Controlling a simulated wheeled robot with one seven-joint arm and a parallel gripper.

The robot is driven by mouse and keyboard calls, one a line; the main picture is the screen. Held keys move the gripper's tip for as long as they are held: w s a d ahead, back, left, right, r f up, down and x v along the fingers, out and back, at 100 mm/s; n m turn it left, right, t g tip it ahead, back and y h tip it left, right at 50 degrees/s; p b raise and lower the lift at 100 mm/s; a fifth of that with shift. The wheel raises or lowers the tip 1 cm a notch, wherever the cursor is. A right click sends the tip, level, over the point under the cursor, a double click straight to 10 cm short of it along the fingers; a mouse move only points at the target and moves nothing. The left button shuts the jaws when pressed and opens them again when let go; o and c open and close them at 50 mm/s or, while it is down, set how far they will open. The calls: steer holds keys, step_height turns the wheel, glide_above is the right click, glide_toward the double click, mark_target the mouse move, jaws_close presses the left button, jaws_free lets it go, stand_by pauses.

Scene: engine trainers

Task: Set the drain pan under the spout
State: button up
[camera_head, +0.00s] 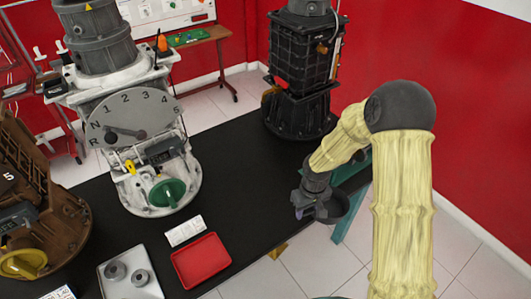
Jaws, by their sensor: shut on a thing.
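My gripper (318,207) is at right of centre, just past the right edge of the black table. It is shut on a dark grey round pan (348,210), which looks like the drain pan. The pan is held in the air, partly hidden by my gripper and arm. The middle engine trainer (146,125) is white and grey, with a gear dial on its face. A green round part (167,192) sits low on its front. I cannot tell for certain which part is the spout.
The black table (238,180) has free room between the middle trainer and my gripper. A red tray (201,262), a white label card (185,231) and a grey tray with two round parts (108,286) lie in front. A brown trainer (35,215) stands left, a black one (302,75) at the back.

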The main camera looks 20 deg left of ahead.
steer(key=w+d+f+m, duration=0.1)
steer(key=d+f+m, duration=0.2)
steer(key=d, duration=0.8)
steer(key=w+d+f+m, duration=0.1)
steer(key=d+f+m, duration=0.3)
steer(key=d, duration=0.8)
steer(key=shift+d+f+m, duration=0.15)
steer(key=shift+f+m, duration=0.05)
steer(key=shift+m, duration=0.1)
